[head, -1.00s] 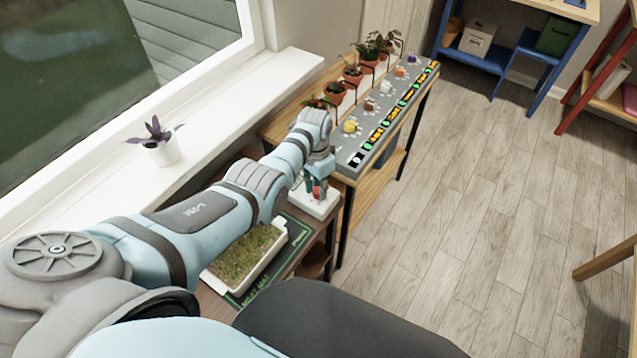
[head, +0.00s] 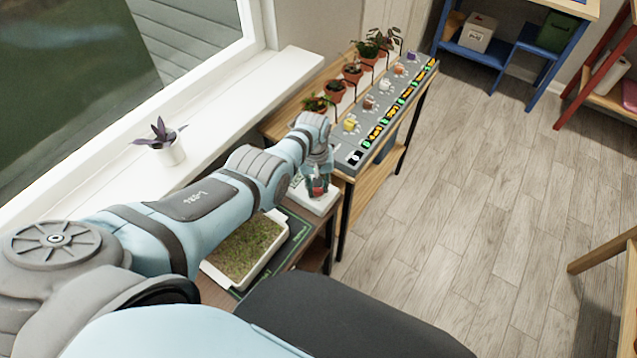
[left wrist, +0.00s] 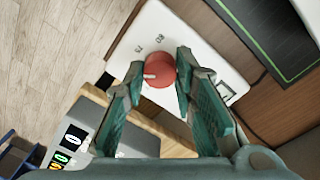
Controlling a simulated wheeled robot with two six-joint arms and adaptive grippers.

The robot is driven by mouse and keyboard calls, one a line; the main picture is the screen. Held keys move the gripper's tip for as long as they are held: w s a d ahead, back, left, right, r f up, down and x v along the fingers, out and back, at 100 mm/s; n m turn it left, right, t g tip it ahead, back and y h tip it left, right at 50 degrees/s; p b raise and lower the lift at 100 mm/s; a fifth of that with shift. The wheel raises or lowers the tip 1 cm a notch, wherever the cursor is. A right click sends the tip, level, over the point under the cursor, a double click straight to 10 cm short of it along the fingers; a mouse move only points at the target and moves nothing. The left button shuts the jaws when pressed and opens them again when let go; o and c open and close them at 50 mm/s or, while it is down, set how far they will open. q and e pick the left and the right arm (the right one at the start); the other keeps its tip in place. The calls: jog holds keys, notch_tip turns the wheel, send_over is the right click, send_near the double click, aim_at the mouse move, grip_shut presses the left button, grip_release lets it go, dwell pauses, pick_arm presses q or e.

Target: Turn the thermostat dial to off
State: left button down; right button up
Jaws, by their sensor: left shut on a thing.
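The thermostat is a white box with printed marks on its face (left wrist: 190,30); it also shows in the head view (head: 318,205). Its round red dial (left wrist: 163,68) has a white pointer mark, which faces the left side of the picture in the left wrist view. My left gripper (left wrist: 160,72) is shut on the red dial, one teal finger on each side. In the head view, my left gripper (head: 318,183) comes down over the thermostat and hides most of the dial. My right gripper is in neither view.
A grey panel (head: 352,157) with several coloured knobs and lit displays lies just beyond the thermostat, with potted plants (head: 335,89) behind it. A seedling tray (head: 247,250) on a dark mat is nearer. A potted plant (head: 165,152) stands on the windowsill. The floor at right is clear.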

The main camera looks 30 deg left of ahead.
aim_at(317, 190)
pick_arm(q)
jog(key=n+p, duration=0.1)
jog(key=n, duration=1.1)
jog(key=shift+d, duration=0.1)
jog(key=shift+n, duration=0.3)
jog(key=c, duration=1.3)
grip_release()
jog(key=shift+r, duration=0.1)
jog(key=shift+w+r, duration=0.1)
jog(key=shift+r, duration=0.2)
notch_tip(317, 190, up, 11)
jog(key=shift+s, duration=0.35)
